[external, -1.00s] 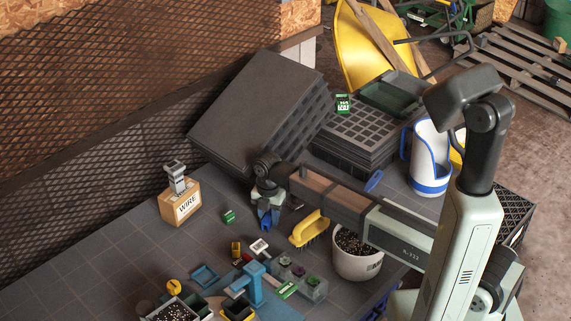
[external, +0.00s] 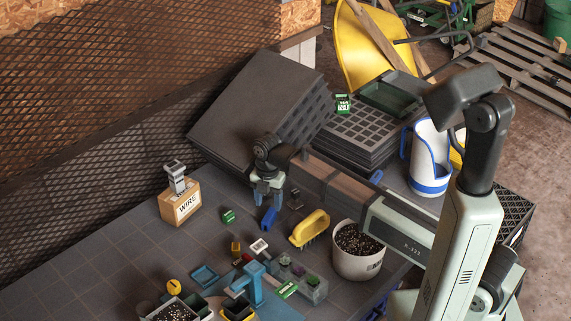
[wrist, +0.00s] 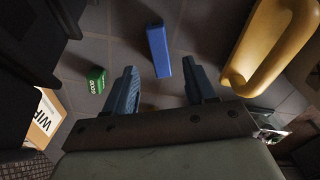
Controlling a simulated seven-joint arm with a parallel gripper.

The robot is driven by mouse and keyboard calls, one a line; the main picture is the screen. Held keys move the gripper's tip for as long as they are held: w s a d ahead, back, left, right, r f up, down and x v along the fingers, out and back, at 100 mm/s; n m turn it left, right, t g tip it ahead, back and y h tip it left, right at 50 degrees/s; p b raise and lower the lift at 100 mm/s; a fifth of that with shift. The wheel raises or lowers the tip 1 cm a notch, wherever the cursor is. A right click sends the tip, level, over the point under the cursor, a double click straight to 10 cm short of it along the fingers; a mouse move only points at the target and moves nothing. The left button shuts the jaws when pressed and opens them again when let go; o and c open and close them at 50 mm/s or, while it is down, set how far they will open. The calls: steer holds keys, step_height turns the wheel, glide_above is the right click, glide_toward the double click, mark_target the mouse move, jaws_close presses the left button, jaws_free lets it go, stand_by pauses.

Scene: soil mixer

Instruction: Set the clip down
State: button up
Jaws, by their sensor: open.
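The blue clip (external: 268,219) lies on the dark tiled bench top, just below my gripper (external: 267,197) in the external view. In the wrist view the clip (wrist: 158,52) is a plain blue bar, clear of both fingertips and just beyond them. My gripper (wrist: 161,82) is open, with nothing between its two blue-grey fingers, a little above the bench.
A yellow-handled brush (external: 311,228) lies close on the right. Behind stand dark stacked trays (external: 255,105). A white pot (external: 357,262) and blue press (external: 252,284) are nearer.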

mark_target(269, 215)
steer(key=shift+r, duration=2.8)
steer(key=shift+d, duration=0.1)
